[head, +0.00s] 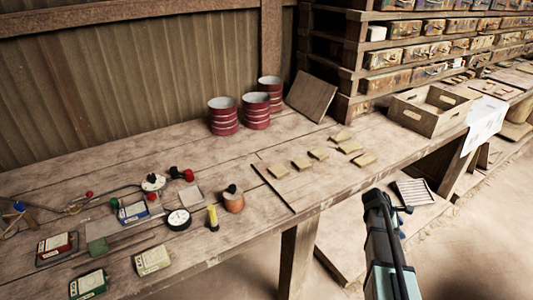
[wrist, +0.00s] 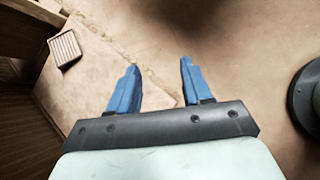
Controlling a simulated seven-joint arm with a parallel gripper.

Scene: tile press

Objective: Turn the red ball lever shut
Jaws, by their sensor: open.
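Several small red parts show among the items at the left of the workbench in the head view. One red ball (head: 89,194) sits by a thin bent rod, another red ball (head: 152,196) is by the blue box, and a red knob (head: 188,175) joins a black part. I cannot tell for sure which is the lever's ball, or the lever's position. My gripper (wrist: 159,66) has two blue fingers spread apart with nothing between them. It points at the floor, away from the bench top. In the head view my arm is at the lower right, far from the red parts.
A slatted tray (head: 414,192) lies below, also in the wrist view (wrist: 65,48).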

